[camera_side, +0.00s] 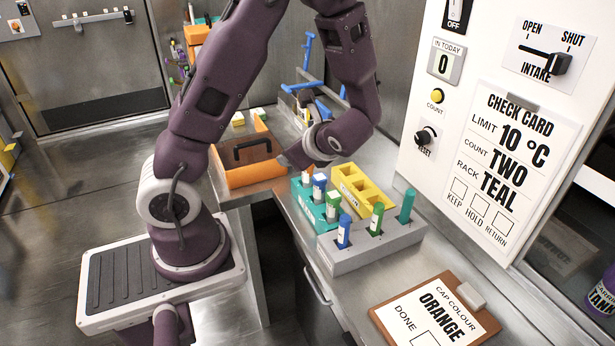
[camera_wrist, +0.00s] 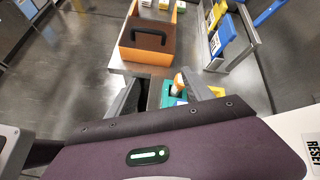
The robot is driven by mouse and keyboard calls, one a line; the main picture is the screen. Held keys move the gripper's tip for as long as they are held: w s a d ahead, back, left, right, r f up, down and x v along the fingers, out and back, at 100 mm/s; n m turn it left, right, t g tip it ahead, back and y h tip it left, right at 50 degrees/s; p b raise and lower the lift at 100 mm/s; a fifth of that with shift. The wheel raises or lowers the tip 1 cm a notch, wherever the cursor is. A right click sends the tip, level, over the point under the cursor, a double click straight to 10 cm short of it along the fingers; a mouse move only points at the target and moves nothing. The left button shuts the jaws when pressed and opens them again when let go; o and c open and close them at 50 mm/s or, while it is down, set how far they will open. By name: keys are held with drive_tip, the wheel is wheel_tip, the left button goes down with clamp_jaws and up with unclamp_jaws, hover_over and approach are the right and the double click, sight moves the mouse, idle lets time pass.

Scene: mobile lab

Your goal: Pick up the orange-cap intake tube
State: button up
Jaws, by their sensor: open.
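The orange-cap tube (camera_side: 307,174) stands upright in the back end of the teal rack (camera_side: 325,222), next to a blue-cap tube (camera_side: 319,188) and a green-cap tube (camera_side: 333,206). My gripper (camera_side: 291,158) is just above and behind the orange-cap tube, apart from it as far as I can tell. In the wrist view, my gripper (camera_wrist: 163,88) is open and its two dark fingers point forward. The orange cap (camera_wrist: 179,83) shows between them, closer to the right finger. The gripper body hides most of the rack there.
A yellow rack (camera_side: 362,186) stands right beside the teal rack. A grey block (camera_side: 350,260) with blue, green and teal tubes is in front. An orange caddy (camera_side: 258,176) stands behind. A clipboard (camera_side: 435,316) lies at the front, and a white panel (camera_side: 455,125) rises on the right.

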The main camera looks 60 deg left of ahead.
sight(314, 176)
drive_tip(key=w+f+m, duration=0.1)
drive_tip(key=f+m, duration=0.1)
drive_tip(key=w+a+f+m+t, duration=0.1)
drive_tip(key=w+f+m, duration=0.1)
drive_tip(key=w+a+f+m+t+y, duration=0.1)
drive_tip(key=w+f+m, duration=0.1)
drive_tip(key=f, duration=0.1)
drive_tip(key=shift+f, duration=0.1)
drive_tip(key=shift+m, duration=0.3)
drive_tip(key=x, duration=0.7)
drive_tip(key=shift+w+a, duration=0.15)
clamp_jaws()
